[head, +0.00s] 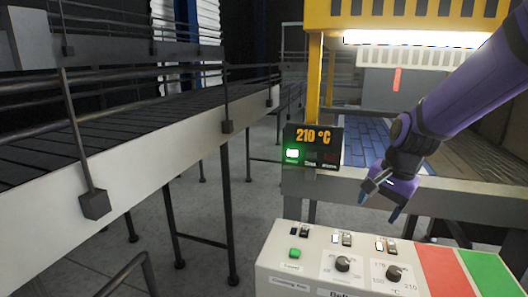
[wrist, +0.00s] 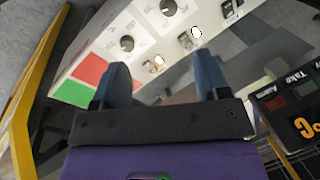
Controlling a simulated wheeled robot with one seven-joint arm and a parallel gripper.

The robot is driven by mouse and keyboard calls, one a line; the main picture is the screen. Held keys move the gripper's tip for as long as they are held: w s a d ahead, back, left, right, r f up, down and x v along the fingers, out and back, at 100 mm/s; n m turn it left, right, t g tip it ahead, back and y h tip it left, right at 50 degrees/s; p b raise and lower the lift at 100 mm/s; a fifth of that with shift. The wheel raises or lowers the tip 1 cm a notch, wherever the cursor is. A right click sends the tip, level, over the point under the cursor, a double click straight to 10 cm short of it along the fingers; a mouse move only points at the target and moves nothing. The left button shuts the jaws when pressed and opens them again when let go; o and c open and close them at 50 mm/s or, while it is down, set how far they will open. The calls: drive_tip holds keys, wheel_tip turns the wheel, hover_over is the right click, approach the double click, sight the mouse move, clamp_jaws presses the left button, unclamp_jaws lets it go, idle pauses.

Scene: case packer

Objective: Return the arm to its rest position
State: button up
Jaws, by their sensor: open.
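My purple arm reaches in from the right in the head view. My gripper (head: 380,200) hangs over the far side of the control panel (head: 285,240), apart from it. In the wrist view my gripper (wrist: 165,80) has its two blue fingers spread with nothing between them. The panel also shows in the wrist view, with a red patch (wrist: 91,69), a green patch (wrist: 72,93) and black knobs (wrist: 127,43).
A display (head: 313,146) reading 210 °C with a lit green lamp stands behind the panel. A yellow-framed machine (head: 420,15) with a blue slatted conveyor (head: 370,143) is behind my gripper. A long railed conveyor (head: 150,150) runs along the left. Floor shows between them.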

drive_tip(key=s+d+r+n+t+h, duration=0.1)
drive_tip(key=s+r+n, duration=0.3)
drive_tip(key=s, duration=0.6)
drive_tip(key=s+d+r+n+t, duration=0.2)
drive_tip(key=s+d+r+n, duration=0.1)
drive_tip(key=s+r, duration=0.5)
drive_tip(key=s+n, duration=0.1)
drive_tip(key=s, duration=0.2)
drive_tip(key=shift+d+n+h, duration=0.2)
drive_tip(key=shift+n+h, duration=0.2)
